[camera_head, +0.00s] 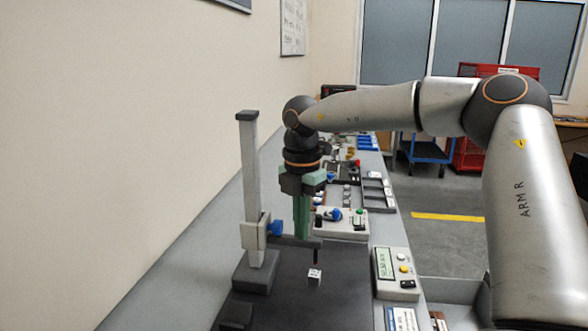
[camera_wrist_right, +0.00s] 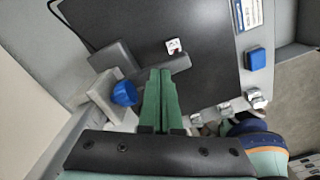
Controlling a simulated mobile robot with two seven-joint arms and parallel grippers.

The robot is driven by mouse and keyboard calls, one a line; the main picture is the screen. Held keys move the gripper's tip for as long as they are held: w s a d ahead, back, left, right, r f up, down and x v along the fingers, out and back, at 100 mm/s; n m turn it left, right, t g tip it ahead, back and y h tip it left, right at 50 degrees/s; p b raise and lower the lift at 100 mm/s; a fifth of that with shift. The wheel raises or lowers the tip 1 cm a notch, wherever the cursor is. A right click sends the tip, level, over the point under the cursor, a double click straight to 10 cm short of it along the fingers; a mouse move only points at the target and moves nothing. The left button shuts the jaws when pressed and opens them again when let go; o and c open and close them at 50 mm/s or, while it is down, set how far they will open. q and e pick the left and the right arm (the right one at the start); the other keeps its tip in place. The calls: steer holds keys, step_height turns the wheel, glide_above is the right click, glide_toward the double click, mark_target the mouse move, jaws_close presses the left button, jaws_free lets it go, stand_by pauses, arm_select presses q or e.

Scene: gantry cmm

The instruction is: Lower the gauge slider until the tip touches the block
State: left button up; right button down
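The height gauge has a grey column (camera_head: 250,175) on a dark base (camera_head: 256,272). Its slider (camera_head: 254,234) sits low on the column, with a blue knob (camera_head: 276,228) and a dark arm (camera_head: 290,241) reaching right. The tip (camera_head: 316,258) hangs from the arm's end, a small gap above the small white block (camera_head: 314,277). My right gripper (camera_head: 302,236) points down at the slider arm, green fingers together; whether they touch it is unclear. The right wrist view shows the closed fingers (camera_wrist_right: 161,75), the blue knob (camera_wrist_right: 125,93) and the block (camera_wrist_right: 173,46). My left gripper is out of view.
The gauge and block stand on a dark plate (camera_head: 290,305). A readout box (camera_head: 396,272) with buttons is to the right. Control boxes (camera_head: 342,223) and other small items line the bench behind. A wall runs along the left.

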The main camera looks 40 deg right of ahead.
steer(key=shift+f, duration=0.55)
steer(key=shift+b, duration=0.3)
steer(key=shift+f+b, duration=0.6)
steer(key=shift+f, duration=0.2)
stand_by(0.3)
steer(key=shift+r+p, duration=2.65)
steer(key=shift+r, duration=0.95)
steer(key=shift+f, duration=0.1)
